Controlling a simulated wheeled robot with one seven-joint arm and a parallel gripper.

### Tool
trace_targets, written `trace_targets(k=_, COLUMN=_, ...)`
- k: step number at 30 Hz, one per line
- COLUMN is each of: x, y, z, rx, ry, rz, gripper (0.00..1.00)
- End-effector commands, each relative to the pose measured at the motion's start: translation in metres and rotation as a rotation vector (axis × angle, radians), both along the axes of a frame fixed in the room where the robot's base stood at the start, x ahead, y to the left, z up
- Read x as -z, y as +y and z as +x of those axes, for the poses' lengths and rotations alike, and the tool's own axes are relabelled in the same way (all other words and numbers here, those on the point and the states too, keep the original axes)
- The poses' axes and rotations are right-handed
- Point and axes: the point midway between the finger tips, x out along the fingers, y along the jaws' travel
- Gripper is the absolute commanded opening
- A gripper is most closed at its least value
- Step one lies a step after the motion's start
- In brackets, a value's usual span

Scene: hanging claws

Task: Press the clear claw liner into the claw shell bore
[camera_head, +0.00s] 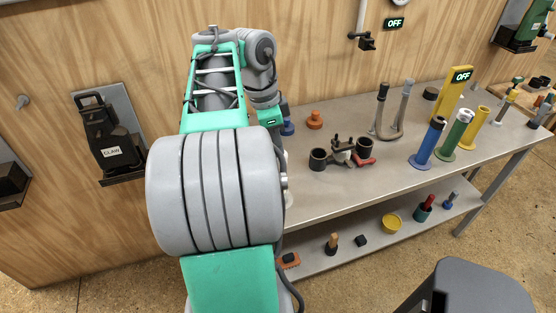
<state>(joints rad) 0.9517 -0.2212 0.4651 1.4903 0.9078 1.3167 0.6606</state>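My arm, green and grey, fills the left middle of the head view, and a large ribbed grey part of it is closest to the camera. My gripper does not show; the arm hides that area. A black body labelled CLAW (110,140) hangs on a grey wall panel at left. Its bore cannot be made out. No clear claw liner can be made out. A small pale thing (288,199) shows beside my arm at the bench's front edge, too hidden to name.
The grey bench (310,202) holds black cups (318,159), a red part (364,158), an orange piece (314,119), a bent tube (399,112) and blue (427,144), green (453,134) and yellow (474,128) cylinders. A lower shelf (318,260) carries small parts. A dark stool (480,285) stands front right.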

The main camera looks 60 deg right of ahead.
Motion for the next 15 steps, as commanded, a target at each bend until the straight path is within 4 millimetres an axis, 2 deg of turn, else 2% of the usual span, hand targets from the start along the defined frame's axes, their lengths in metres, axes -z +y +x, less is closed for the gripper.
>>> trace_targets(k=3, x=-0.018, y=0.000, z=0.000, rx=-0.001, ry=-0.002, rz=-0.002, gripper=0.00)
trace_targets(k=15, x=-0.057, y=-0.001, z=0.001, rx=0.000, ry=-0.003, rz=-0.006, gripper=0.00)
